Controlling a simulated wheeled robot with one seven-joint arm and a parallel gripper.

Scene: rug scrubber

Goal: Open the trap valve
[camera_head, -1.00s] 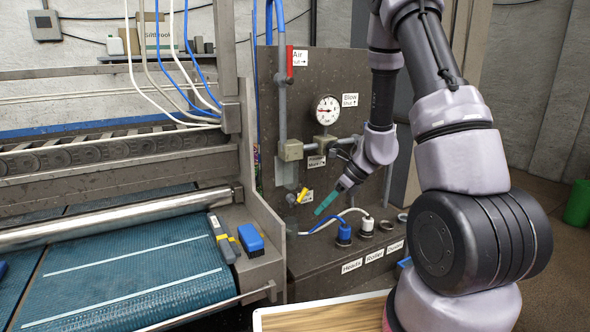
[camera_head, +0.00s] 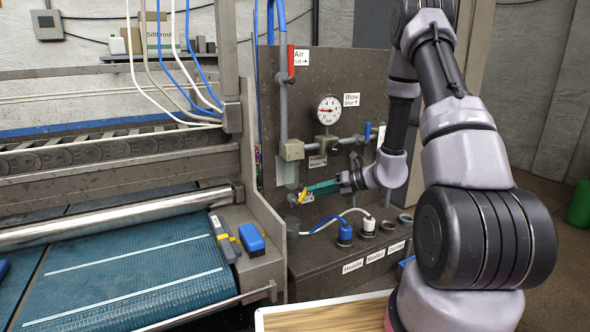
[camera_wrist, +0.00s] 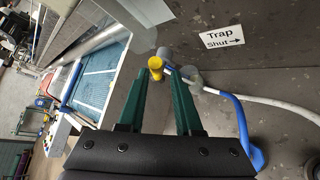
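The trap valve has a yellow handle (camera_head: 303,195) low on the brown panel, below the gauge. In the wrist view the rounded yellow end of the handle (camera_wrist: 155,64) points toward the camera, with a grey pipe behind it. A white "Trap Shut" label (camera_wrist: 221,38) with an arrow is to its right. My gripper (camera_head: 310,188) reaches in from the right with its green fingers roughly level, tips at the handle. In the wrist view my gripper (camera_wrist: 159,80) is open; the handle is just beyond the tips, nearer the left finger. Contact cannot be told.
A blue hose (camera_wrist: 240,125) and a white hose (camera_wrist: 265,101) run close on the right in the wrist view. The panel also carries a pressure gauge (camera_head: 328,110) and a red air valve handle (camera_head: 291,62). The belt machine (camera_head: 125,270) stands to the left.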

